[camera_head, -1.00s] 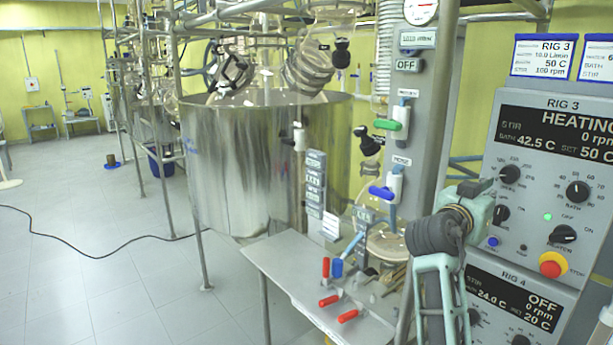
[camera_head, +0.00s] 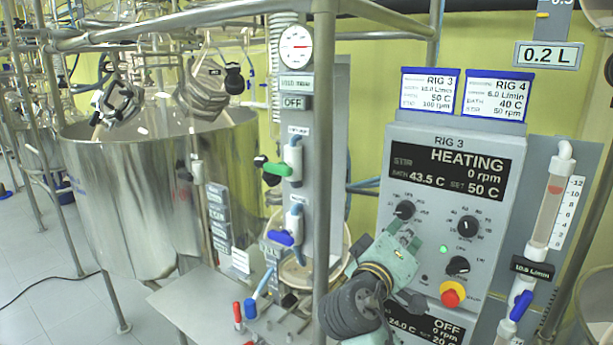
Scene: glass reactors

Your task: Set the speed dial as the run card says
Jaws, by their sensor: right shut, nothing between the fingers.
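The RIG 3 control box (camera_head: 500,215) stands on the right. Its display (camera_head: 446,169) reads HEATING, stir 0 rpm, bath 43.5 C, set 50 C. The RIG 3 run card (camera_head: 429,92) above gives 50 C and 100 rpm. Two scaled black dials sit below the display: the left dial (camera_head: 405,209) and the right dial (camera_head: 468,226). Their small labels are too blurred to tell which sets speed. My right gripper (camera_head: 408,236) is shut and empty, just below the left dial in the picture; I cannot tell if it touches the panel. My left gripper is out of view.
A heater knob (camera_head: 458,265) and a red stop button (camera_head: 452,295) sit lower on the box. A grey post (camera_head: 324,150) stands left of my right arm. A flow meter tube (camera_head: 548,210) stands at right. A RIG 4 run card (camera_head: 496,95) hangs beside the first.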

